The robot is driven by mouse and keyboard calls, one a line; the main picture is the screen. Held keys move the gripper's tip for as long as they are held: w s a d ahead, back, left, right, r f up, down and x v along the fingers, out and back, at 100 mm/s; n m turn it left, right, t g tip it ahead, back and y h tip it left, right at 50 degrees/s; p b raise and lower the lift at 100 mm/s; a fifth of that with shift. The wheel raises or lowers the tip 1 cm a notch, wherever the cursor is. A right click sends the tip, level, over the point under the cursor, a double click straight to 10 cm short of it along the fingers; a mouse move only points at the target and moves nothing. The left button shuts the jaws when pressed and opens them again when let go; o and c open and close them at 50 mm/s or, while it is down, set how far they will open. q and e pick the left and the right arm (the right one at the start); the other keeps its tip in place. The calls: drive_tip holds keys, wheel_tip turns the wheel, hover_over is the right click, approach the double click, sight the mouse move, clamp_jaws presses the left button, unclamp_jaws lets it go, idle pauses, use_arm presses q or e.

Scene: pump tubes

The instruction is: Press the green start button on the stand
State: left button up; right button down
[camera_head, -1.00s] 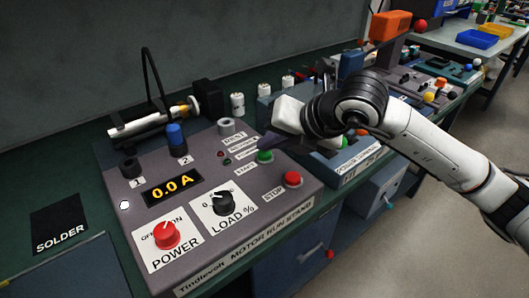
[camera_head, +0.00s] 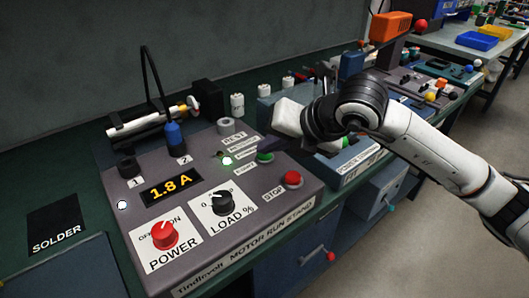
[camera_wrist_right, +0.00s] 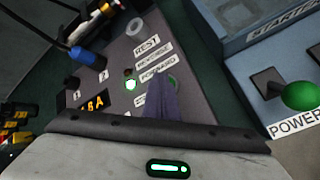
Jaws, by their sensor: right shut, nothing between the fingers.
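The motor run stand (camera_head: 240,232) is a grey sloped panel on the bench. Its green start button (camera_head: 265,157) sits near the right edge, above the red stop button (camera_head: 292,179). My right gripper (camera_head: 269,148) is shut and empty, with its dark fingertips at the green button. In the right wrist view the fingers (camera_wrist_right: 163,100) cover part of the green button (camera_wrist_right: 172,80); I cannot tell whether they touch it. The display (camera_head: 171,190) reads 1.8 A, and an indicator lamp (camera_head: 227,160) is lit. My left gripper is not in view.
The red power knob (camera_head: 165,235) and black load knob (camera_head: 222,202) are on the front of the panel. A blue plug (camera_head: 174,134) stands in a socket at the back. Another blue-grey box (camera_head: 358,160) with a green button (camera_wrist_right: 301,96) stands to the right.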

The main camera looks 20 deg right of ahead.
sight(269, 158)
idle(0.3)
drive_tip(key=shift+r+p, duration=0.55)
drive_tip(key=shift+r, duration=0.4)
drive_tip(key=shift+r, duration=0.15)
wheel_tip(269, 158, up, 5)
drive_tip(key=p, duration=0.3)
idle(0.6)
